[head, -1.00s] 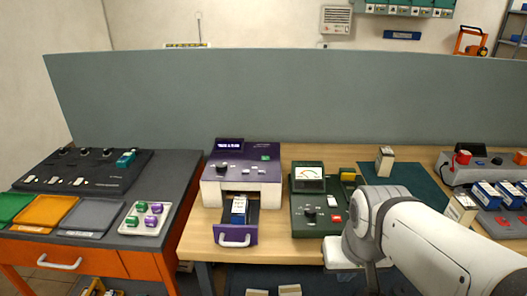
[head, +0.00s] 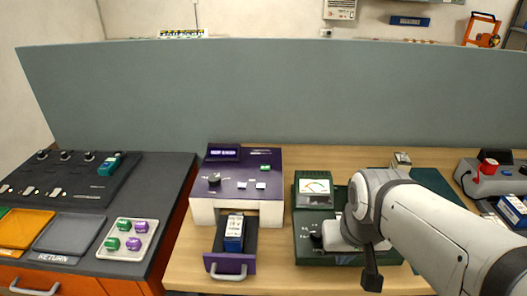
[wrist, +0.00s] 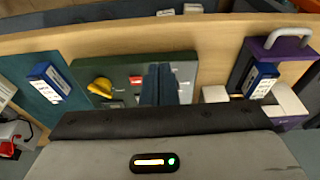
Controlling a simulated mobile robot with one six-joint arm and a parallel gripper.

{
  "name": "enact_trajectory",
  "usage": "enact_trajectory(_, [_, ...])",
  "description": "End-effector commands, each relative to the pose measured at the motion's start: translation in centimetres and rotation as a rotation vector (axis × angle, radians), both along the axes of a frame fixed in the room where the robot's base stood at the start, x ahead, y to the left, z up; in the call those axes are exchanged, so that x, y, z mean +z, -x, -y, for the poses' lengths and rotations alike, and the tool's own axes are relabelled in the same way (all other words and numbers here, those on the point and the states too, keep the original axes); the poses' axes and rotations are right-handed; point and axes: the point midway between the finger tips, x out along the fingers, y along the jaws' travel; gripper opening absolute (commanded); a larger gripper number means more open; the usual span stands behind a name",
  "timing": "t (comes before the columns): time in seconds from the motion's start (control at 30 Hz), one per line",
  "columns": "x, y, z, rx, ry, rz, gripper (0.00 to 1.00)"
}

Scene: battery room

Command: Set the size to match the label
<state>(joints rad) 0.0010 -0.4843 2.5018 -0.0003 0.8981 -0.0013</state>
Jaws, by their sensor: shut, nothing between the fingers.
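The purple and white machine (head: 240,172) has a dark knob (head: 214,181), small buttons and a lit display on top. Its front drawer (head: 228,267) is pulled out with a blue and white labelled battery (head: 234,233) in it; the label is too small to read. The green tester (head: 303,222) beside it has a dial meter (head: 315,189) and a black knob (head: 316,239); my arm hides its right part. In the wrist view, my gripper (wrist: 160,72) is shut and empty, above the tester (wrist: 188,75), with the drawer and battery (wrist: 262,75) to the right.
A tray (head: 150,228) with green and purple pieces lies on the left bench, near a black panel (head: 62,184). A grey partition (head: 250,95) stands behind.

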Motion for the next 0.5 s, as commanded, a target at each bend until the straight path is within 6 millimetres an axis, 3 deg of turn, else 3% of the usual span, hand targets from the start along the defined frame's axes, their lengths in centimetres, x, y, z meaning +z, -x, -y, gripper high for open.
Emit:
enact_trajectory(0.17, [1.5,-2.9,-2.8,-0.126,-0.141,0.019,0.00])
enact_trajectory(0.27, [3.4,-6.8,-6.0,-0.325,-0.326,0.030,0.00])
enact_trajectory(0.4, [6.0,-13.6,-10.6,-0.698,-0.618,0.009,0.00])
enact_trajectory(0.5, [7.2,-18.0,-12.9,-0.959,-0.793,-0.028,0.00])
